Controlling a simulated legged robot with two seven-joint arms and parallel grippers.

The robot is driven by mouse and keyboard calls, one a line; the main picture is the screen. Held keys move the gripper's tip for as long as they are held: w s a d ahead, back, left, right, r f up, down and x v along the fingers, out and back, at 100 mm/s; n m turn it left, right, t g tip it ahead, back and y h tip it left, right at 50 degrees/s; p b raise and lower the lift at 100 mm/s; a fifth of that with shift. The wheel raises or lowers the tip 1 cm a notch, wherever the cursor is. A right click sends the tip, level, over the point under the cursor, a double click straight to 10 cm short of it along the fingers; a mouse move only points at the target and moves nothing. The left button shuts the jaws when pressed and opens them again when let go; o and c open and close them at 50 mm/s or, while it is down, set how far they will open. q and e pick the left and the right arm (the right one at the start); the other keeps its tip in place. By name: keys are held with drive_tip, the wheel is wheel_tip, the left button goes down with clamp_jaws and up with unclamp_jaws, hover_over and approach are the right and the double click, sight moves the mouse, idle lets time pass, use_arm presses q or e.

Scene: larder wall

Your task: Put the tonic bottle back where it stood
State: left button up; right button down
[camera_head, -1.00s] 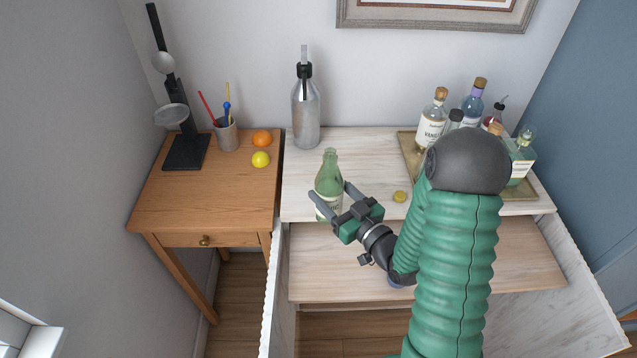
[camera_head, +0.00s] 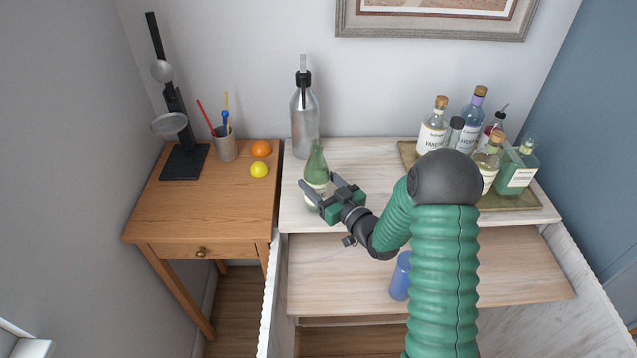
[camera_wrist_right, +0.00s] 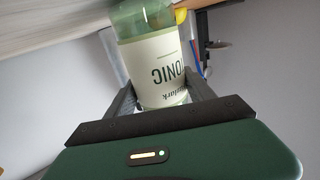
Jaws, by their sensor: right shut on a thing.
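The tonic bottle (camera_head: 317,172) is green glass with a pale label, upright over the left part of the upper marble shelf. My right gripper (camera_head: 321,189) is shut on it around the label. I cannot tell whether the bottle's base touches the shelf (camera_head: 370,190). My left gripper does not show.
A silver siphon (camera_head: 305,120) stands just behind the bottle. A tray (camera_head: 515,201) with several bottles is at right. A blue cylinder (camera_head: 400,277) stands on the lower shelf (camera_head: 335,270). A wooden side table (camera_head: 200,215) at left holds a lemon (camera_head: 259,170) and an orange (camera_head: 261,148).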

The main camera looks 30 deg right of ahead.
drive_tip(key=shift+f, duration=0.25)
drive_tip(key=shift+c, duration=1.8)
unclamp_jaws()
drive_tip(key=s+b, duration=0.1)
drive_tip(key=s, duration=1.1)
drive_tip(key=w+a+f+g+h, duration=0.1)
drive_tip(key=a+f+g+h, duration=0.1)
drive_tip(key=a+f+g, duration=0.45)
drive_tip(key=s+a+f+g+y, duration=0.1)
drive_tip(key=s+a+g, duration=0.8)
drive_tip(key=s, duration=0.4)
drive_tip(key=shift+a+f+m, duration=0.3)
drive_tip(key=shift+a+f, duration=0.05)
drive_tip(key=shift+a, duration=0.3)
